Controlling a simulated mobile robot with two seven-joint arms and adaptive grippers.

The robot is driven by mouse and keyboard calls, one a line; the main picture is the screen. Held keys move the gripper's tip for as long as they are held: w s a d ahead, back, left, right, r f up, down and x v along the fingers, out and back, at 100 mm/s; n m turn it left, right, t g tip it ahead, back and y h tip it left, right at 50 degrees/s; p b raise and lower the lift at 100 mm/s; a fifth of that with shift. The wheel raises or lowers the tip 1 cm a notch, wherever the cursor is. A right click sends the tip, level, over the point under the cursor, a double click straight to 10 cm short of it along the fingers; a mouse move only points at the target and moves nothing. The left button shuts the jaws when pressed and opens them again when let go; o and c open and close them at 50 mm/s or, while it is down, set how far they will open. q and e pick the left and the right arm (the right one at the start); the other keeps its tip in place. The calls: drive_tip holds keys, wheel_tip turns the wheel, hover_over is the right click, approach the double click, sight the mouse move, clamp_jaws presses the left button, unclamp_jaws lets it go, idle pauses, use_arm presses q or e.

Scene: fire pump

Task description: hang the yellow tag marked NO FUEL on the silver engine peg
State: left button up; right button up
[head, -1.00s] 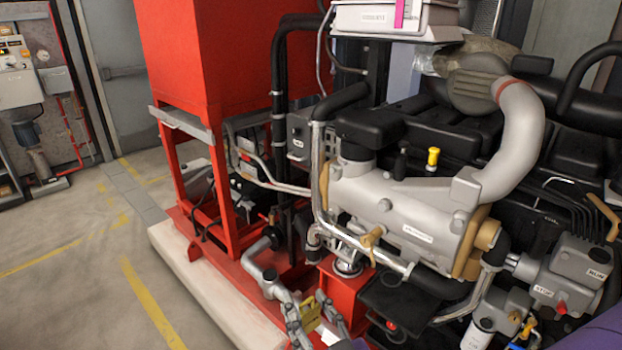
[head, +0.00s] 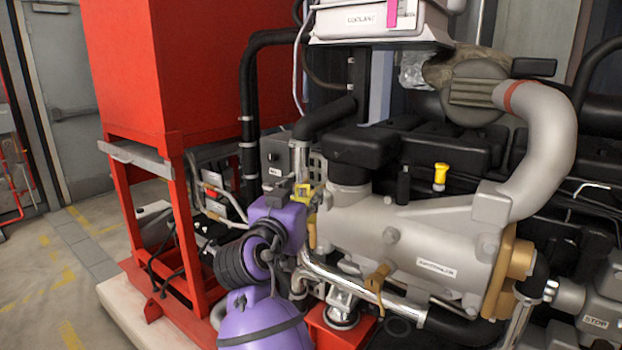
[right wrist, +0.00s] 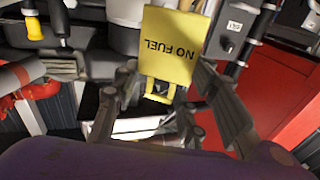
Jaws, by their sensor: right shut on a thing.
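The yellow tag (right wrist: 172,45) fills the upper middle of the right wrist view, with NO FUEL reading upside down. My right gripper (right wrist: 165,92) is shut on the tag, whose narrow end lies between the fingers. In the head view the right gripper (head: 302,190) is in front of the left end of the silver engine part (head: 430,230). A small part of the tag shows in yellow at its fingers. I cannot pick out the silver peg for sure; the gripper and purple arm may hide it. My left gripper is not in view.
A red tank (head: 175,65) on a red frame (head: 165,225) stands left. A white coolant box (head: 375,20) is above, and a chrome pipe (head: 365,285) runs below the silver part. A yellow cap (head: 440,175) stands behind. Open floor (head: 55,270) lies far left.

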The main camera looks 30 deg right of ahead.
sight(337, 154)
drive_tip(key=r+m+g, duration=0.1)
drive_tip(key=r, duration=0.1)
drive_tip(key=d+r+m+g+h+b, duration=0.1)
drive_tip(key=r, duration=0.1)
drive_tip(key=s+d+r+m+g+h, duration=0.1)
drive_tip(key=r, duration=0.1)
drive_tip(key=shift+r+g+b, duration=0.25)
drive_tip(key=shift+g+b, duration=0.05)
drive_tip(key=shift+b, duration=0.1)
drive_tip(key=shift+d+r+h, duration=0.25)
drive_tip(key=shift+d+h, duration=0.05)
drive_tip(key=shift+f+x, duration=0.15)
drive_tip(key=shift+x, duration=1.05)
drive_tip(key=shift+f+x, duration=0.2)
drive_tip(key=shift+x, duration=1.75)
drive_tip(key=shift+w+d+f, duration=0.1)
drive_tip(key=shift+w+d, duration=0.1)
drive_tip(key=shift+d, duration=0.75)
drive_tip(key=shift+w+d+f, duration=0.25)
drive_tip(key=shift+d+f, duration=0.05)
drive_tip(key=shift+d, duration=0.25)
